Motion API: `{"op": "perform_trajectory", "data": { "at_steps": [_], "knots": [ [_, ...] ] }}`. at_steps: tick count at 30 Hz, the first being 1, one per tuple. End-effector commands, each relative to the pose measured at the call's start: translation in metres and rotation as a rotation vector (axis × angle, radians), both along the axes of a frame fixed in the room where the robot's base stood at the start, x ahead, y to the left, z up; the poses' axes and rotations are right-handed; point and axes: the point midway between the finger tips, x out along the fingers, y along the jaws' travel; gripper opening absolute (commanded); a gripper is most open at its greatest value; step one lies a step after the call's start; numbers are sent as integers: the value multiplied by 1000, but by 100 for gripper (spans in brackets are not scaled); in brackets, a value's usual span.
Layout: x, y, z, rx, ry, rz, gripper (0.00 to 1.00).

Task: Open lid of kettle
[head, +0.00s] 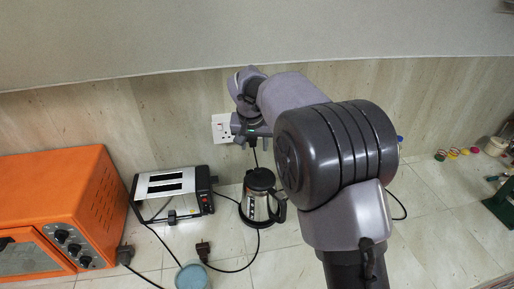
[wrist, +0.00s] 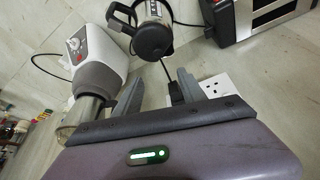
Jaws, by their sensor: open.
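The kettle (head: 254,207) stands upright on the counter, silver with a black base and a black handle on its right side. Its black lid (head: 260,180) looks shut. In the wrist view the kettle (wrist: 158,10) is at the top, with its lid (wrist: 153,42) facing the camera and its handle to the left. My gripper (head: 252,142) is above the kettle in the head view, near the wall, and apart from it. In the wrist view my gripper (wrist: 158,92) has its two fingers spread with nothing between them. The lid is beyond the fingertips.
A toaster (head: 174,194) and an orange oven (head: 60,215) stand left of the kettle. A blue round container (head: 192,277), black plugs and cords lie in front. A wall socket (head: 222,128) is behind. The wrist view shows a white appliance (wrist: 98,55) beside the kettle.

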Motion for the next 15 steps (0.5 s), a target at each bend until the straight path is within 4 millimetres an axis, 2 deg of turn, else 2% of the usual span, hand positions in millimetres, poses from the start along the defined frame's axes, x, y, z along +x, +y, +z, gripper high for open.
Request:
{"op": "perform_trajectory", "data": {
  "at_steps": [15],
  "knots": [
    [47, -6, -121, 2, 4, -3, 48]
  ]
}}
